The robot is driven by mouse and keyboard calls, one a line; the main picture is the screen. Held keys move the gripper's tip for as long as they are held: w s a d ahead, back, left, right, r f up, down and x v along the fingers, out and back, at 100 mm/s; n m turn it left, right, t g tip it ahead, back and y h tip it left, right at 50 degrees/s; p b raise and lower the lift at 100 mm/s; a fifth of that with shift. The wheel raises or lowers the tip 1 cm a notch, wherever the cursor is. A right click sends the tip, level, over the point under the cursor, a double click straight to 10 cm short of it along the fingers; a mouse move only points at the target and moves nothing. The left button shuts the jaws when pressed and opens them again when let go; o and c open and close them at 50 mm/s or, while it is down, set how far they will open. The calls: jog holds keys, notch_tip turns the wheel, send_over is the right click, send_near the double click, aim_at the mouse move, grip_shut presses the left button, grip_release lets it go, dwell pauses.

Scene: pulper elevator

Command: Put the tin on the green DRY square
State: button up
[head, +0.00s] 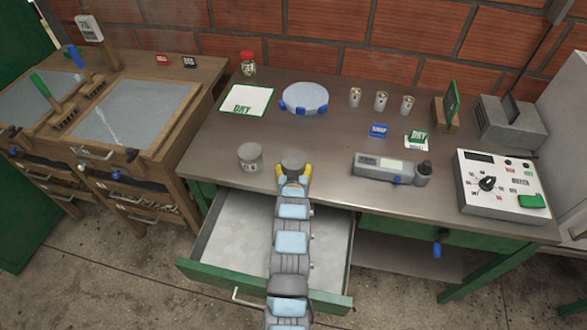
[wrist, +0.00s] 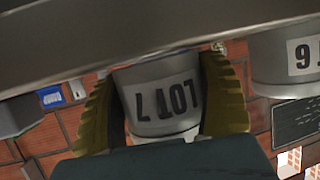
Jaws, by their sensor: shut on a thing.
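My gripper (head: 293,175) has its yellow fingers shut on a grey tin (head: 293,160) near the front edge of the workbench. In the wrist view the tin (wrist: 160,98) sits between both fingers (wrist: 165,105), its LOT 7 label upside down. I cannot tell whether it touches the bench. A second, similar tin (head: 250,157) stands just to its left; part of it shows at the right of the wrist view (wrist: 285,60). The DRY square (head: 246,101), white with a green border and green lettering, lies flat at the bench's back left, with nothing on it.
A round, pale dish with blue clips (head: 305,98) lies right of the square. A red-lidded jar (head: 248,62) stands behind it. A small DRY card (head: 417,138), grey device (head: 388,168) and control box (head: 500,185) are rightward. An open drawer (head: 225,245) lies below my arm.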

jog(key=shift+w+r, duration=0.1)
jog(key=shift+f, duration=0.2)
jog(key=o, duration=1.2)
jog(key=shift+f+b, duration=0.1)
jog(key=shift+b, duration=0.2)
